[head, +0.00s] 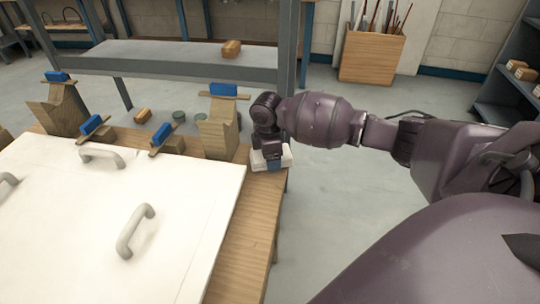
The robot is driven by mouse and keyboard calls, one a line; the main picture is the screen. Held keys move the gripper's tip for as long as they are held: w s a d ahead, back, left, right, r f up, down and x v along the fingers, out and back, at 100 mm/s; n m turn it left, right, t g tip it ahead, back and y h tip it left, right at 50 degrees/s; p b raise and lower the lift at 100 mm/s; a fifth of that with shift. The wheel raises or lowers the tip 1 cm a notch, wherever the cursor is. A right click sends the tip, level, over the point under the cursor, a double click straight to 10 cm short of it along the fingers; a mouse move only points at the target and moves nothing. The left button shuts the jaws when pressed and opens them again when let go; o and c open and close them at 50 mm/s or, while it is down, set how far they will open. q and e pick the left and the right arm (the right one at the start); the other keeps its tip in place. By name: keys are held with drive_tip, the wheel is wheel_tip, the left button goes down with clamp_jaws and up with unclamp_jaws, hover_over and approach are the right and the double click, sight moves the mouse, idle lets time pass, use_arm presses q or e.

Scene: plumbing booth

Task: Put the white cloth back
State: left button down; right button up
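The white cloth (258,164) is a small folded-looking white bundle at the right edge of the wooden workbench. My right gripper (268,160) points down onto it, and its fingers are mostly hidden by the wrist and the white bundle. I cannot tell whether the fingers are shut on the cloth. My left gripper is not in view.
A large white panel (190,245) with grey handles covers much of the workbench (250,245). Wooden blocks with blue-topped tools (223,90) stand along the back. A shelf frame (190,52) rises behind. Open floor lies to the right, with a wooden bin (370,57) farther back.

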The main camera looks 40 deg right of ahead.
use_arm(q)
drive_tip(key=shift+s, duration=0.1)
use_arm(e)
drive_tip(key=o, duration=0.9)
drive_tip(key=shift+f, duration=0.1)
use_arm(q)
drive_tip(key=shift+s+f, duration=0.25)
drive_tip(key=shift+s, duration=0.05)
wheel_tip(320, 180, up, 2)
drive_tip(key=p, duration=0.3)
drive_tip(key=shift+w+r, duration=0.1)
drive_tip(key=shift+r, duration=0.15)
use_arm(e)
wheel_tip(320, 180, up, 12)
drive_tip(key=shift+w+a, duration=0.2)
drive_tip(key=shift+a, duration=0.2)
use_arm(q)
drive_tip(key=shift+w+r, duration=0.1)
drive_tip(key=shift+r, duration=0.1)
